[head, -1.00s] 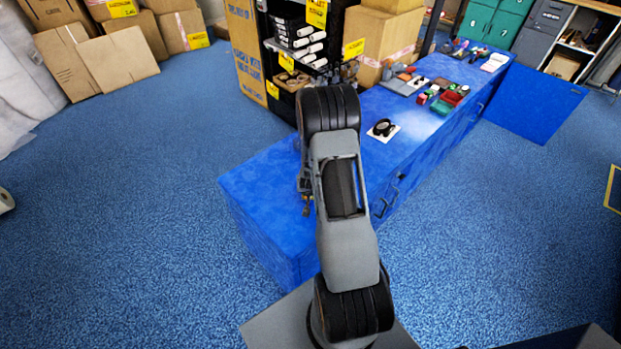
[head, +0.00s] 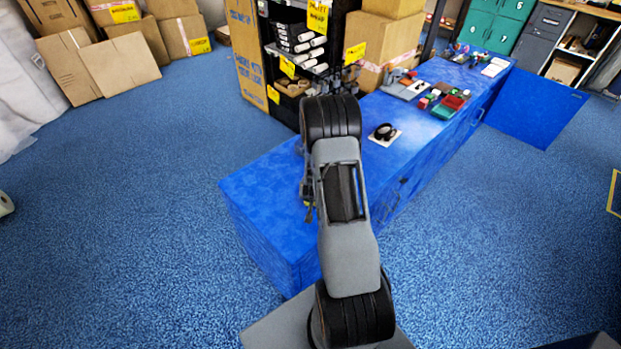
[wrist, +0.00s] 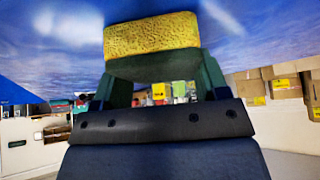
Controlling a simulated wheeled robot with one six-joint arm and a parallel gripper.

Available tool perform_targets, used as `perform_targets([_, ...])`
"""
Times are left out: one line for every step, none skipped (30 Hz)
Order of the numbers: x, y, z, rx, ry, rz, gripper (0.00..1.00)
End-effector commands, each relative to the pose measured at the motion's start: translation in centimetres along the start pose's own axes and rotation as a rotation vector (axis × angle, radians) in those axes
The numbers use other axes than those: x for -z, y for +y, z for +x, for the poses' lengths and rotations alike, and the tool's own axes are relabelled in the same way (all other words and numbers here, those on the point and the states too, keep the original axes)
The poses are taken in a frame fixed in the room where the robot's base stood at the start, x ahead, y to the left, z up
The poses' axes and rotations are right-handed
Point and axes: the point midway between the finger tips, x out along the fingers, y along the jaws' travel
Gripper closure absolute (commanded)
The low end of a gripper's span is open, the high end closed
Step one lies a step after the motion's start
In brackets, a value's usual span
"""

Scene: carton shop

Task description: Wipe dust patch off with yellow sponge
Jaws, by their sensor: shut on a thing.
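The yellow sponge (wrist: 150,36) is in the wrist view, held across the fingertips of my gripper (wrist: 156,70). Its yellow side faces away from the palm, and a dark green layer lies on the palm side. The jaws are shut on it. In the head view my gripper (head: 307,192) is mostly hidden behind my arm, over the near part of the blue bench (head: 262,190). Pale smudges (wrist: 70,24) show on the blue surface in the wrist view; I cannot tell whether they are the dust patch. I cannot tell whether the sponge touches the bench.
A black object on a white card (head: 384,134) lies on the bench right of my arm. Farther along are a red and green tray (head: 449,106) and small items. A black shelf rack (head: 290,60) and cartons (head: 385,28) stand behind the bench. The bench's near left end is clear.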

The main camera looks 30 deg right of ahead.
Motion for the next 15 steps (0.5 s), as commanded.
perform_targets([-0.3,-0.3,-0.2,-0.001,-0.003,-0.001,0.58])
perform_targets([-0.4,-0.4,-0.3,-0.002,-0.003,0.001,0.58])
perform_targets([-0.3,-0.5,-0.5,-0.004,-0.001,0.003,0.58])
perform_targets([-0.1,-0.4,-0.8,-0.004,-0.001,0.004,0.58])
perform_targets([0.3,-0.3,-1.2,-0.004,0.001,0.005,0.58])
perform_targets([0.9,-0.3,-2.2,-0.003,0.004,0.006,0.58])
perform_targets([1.0,-0.3,-2.4,-0.004,0.002,0.006,0.58])
perform_targets([1.1,-0.3,-2.6,-0.004,0.001,0.006,0.58])
perform_targets([1.3,-0.3,-2.9,-0.004,0.0,0.007,0.58])
perform_targets([1.4,-0.3,-3.1,-0.004,0.0,0.007,0.58])
perform_targets([1.6,-0.3,-3.3,-0.004,0.0,0.007,0.58])
perform_targets([1.8,-0.3,-3.6,-0.004,0.0,0.007,0.58])
perform_targets([1.9,-0.3,-3.9,-0.004,0.0,0.007,0.58])
perform_targets([2.0,-0.3,-4.1,-0.004,0.0,0.006,0.58])
perform_targets([2.2,-0.3,-4.4,-0.004,0.0,0.006,0.58])
